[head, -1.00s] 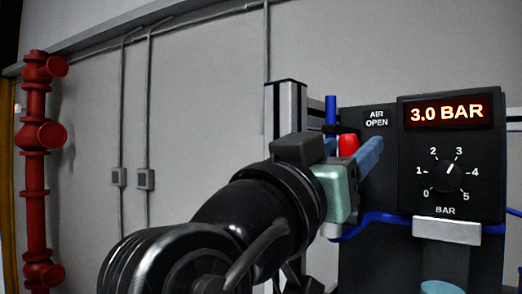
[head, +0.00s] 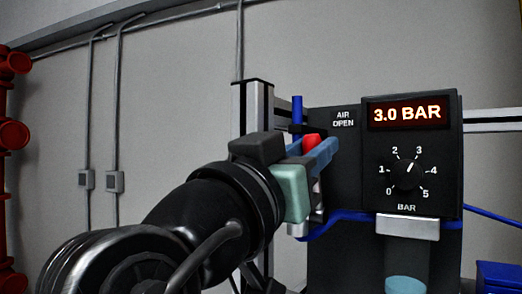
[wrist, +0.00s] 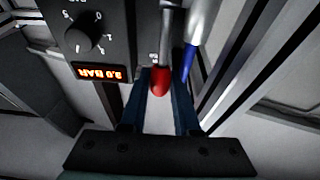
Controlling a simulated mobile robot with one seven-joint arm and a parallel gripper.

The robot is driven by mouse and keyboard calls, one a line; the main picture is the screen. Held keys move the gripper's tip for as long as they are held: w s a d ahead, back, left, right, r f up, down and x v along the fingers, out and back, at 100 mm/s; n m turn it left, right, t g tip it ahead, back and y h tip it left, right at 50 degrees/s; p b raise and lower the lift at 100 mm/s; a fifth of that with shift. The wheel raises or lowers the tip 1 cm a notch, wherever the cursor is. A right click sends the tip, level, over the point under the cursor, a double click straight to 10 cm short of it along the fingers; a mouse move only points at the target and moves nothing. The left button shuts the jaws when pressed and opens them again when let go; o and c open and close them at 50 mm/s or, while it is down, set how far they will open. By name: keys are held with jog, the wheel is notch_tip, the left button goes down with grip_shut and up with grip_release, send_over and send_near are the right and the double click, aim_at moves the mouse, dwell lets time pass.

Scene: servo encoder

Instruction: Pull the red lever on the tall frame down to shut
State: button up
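The red lever (head: 311,141) sits on the tall frame (head: 253,105), left of the "AIR OPEN" label (head: 343,119). Its red tip (wrist: 159,82) points toward my gripper in the wrist view, at the end of a grey shaft.
The pressure panel (head: 413,160) reads 3.0 BAR and has a dial (head: 408,174), close right of my fingers. A blue upright tube (head: 297,112) stands beside the lever; it is also close to the right finger in the wrist view (wrist: 188,62). A blue hose (head: 345,216) runs below.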

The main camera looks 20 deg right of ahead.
jog(key=shift+s+a, duration=0.3)
jog(key=shift+a, duration=0.1)
jog(key=shift+f, duration=0.1)
jog(key=shift+b+v, duration=0.55)
jog(key=shift+v, duration=0.25)
jog(key=shift+b+v, duration=0.5)
jog(key=shift+v, duration=0.3)
jog(key=shift+f, duration=0.25)
